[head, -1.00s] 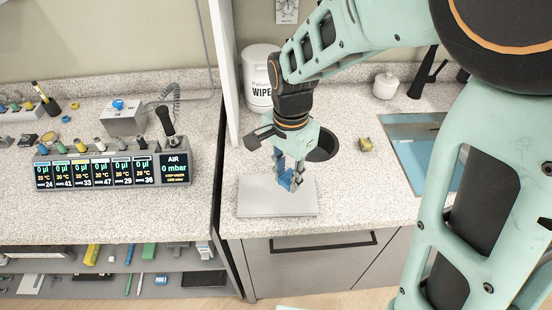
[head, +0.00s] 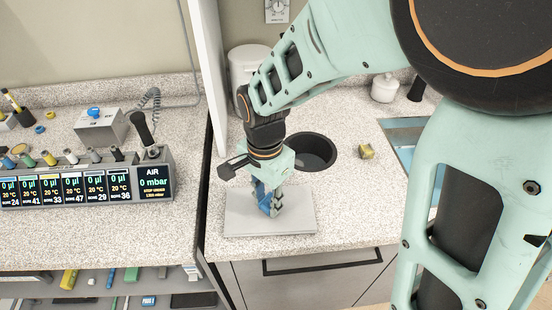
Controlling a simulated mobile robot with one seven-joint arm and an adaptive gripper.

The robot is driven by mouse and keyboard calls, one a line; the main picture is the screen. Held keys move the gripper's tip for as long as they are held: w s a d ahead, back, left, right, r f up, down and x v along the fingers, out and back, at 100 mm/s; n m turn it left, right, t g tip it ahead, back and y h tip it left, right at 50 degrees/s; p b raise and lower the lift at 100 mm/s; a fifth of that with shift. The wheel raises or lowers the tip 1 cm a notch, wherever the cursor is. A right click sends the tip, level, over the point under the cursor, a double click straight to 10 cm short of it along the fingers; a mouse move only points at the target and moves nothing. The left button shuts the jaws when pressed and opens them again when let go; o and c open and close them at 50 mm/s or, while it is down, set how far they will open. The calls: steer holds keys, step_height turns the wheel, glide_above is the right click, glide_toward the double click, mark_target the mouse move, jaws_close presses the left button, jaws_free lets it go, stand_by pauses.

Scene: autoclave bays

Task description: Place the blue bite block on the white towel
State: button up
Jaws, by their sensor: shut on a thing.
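My gripper (head: 270,197) points down over the counter and is shut on the blue bite block (head: 274,205). The block is partly hidden by the fingers. Below it lies a flat, pale grey-white square (head: 240,222), the only thing here that fits the white towel. The block appears over the middle of this square. I cannot tell whether its lower end touches the surface or hangs just above it.
Behind the gripper is a round dark opening (head: 318,150) in the counter. A white wipes tub (head: 243,70) stands at the back, partly hidden by my arm. A small yellow block (head: 366,151) lies to the right. A panel divides off the instrument console (head: 90,185) at left.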

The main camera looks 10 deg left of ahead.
mark_target(267, 203)
steer(key=shift+f, duration=0.2)
steer(key=o, duration=1.1)
steer(key=shift+r, duration=0.2)
step_height(267, 203, up, 12)
steer(key=shift+r, duration=0.1)
